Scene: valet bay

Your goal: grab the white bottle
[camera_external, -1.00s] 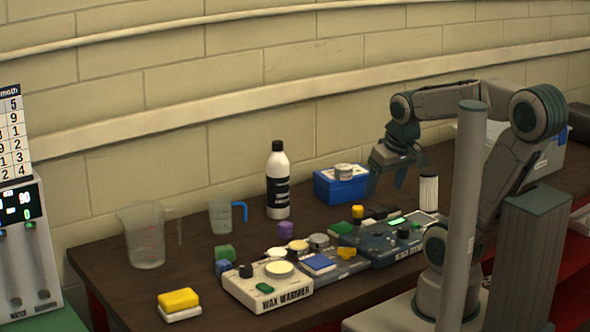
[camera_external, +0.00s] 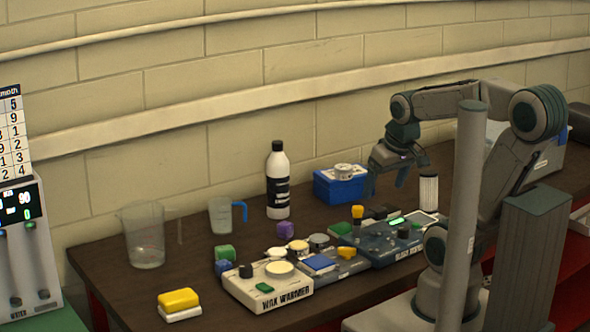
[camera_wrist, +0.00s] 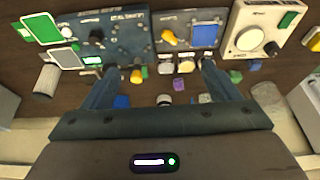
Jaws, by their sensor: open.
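The white bottle (camera_external: 278,198) has a black cap and a dark label. It stands upright at the back of the brown table, near the wall, in the external view. My gripper (camera_external: 386,184) hangs above the table to the right of the bottle, apart from it, with fingers pointing down. In the wrist view the gripper (camera_wrist: 160,76) has its fingers spread wide with nothing held between them.
A blue box (camera_external: 338,188) with a jar on top stands between bottle and gripper. A measuring cup (camera_external: 220,216) and a clear beaker (camera_external: 144,236) stand left of the bottle. The wax warmer (camera_external: 268,288) and other devices fill the front. A ribbed white cylinder (camera_external: 428,191) is right of the gripper.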

